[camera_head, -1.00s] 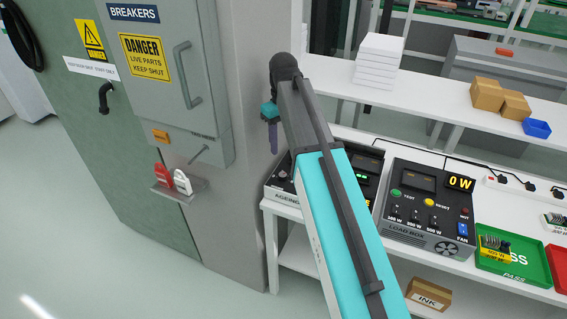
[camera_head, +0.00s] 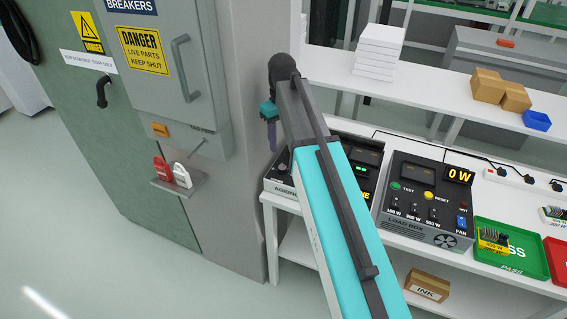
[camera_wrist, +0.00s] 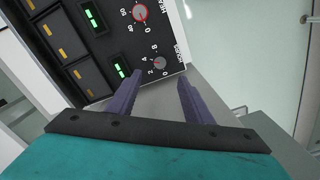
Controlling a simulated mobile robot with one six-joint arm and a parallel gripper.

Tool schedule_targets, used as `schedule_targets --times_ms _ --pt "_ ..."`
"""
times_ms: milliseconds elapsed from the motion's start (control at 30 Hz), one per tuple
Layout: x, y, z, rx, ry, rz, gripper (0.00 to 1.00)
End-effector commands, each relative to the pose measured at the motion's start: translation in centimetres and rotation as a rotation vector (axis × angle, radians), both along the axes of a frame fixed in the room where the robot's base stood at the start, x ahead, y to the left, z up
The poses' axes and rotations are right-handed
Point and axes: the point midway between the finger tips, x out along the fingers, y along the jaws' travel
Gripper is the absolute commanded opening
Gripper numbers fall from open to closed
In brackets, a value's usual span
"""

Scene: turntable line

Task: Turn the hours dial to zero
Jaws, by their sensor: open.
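The ageing box (camera_head: 281,186) stands at the left end of the white bench, largely hidden behind my arm in the head view. In the wrist view its dark panel carries a grey dial (camera_wrist: 160,63) with small numbers around it, which looks like the hours dial; its pointer is too small to read. A second dial with a red ring (camera_wrist: 140,13) sits above it. My gripper (camera_wrist: 160,75) is open and empty, its purple fingers either side of the grey dial in the picture; I cannot tell whether they touch it. My gripper (camera_head: 270,130) shows partly in the head view.
A load box (camera_head: 425,205) stands to the right of the ageing box, then a green tray (camera_head: 515,255). A grey breaker cabinet (camera_head: 175,100) with a handle and lock shelf stands close at left. Green lit displays (camera_wrist: 94,19) sit left of the dials in the wrist view.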

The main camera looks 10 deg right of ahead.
Motion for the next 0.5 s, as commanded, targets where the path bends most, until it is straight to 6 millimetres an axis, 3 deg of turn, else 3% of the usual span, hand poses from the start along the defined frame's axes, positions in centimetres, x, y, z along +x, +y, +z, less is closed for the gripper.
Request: schedule_targets --times_ms 500 --pt "-0.1 -0.1 -5.2 0.000 0.002 -0.001 0.46"
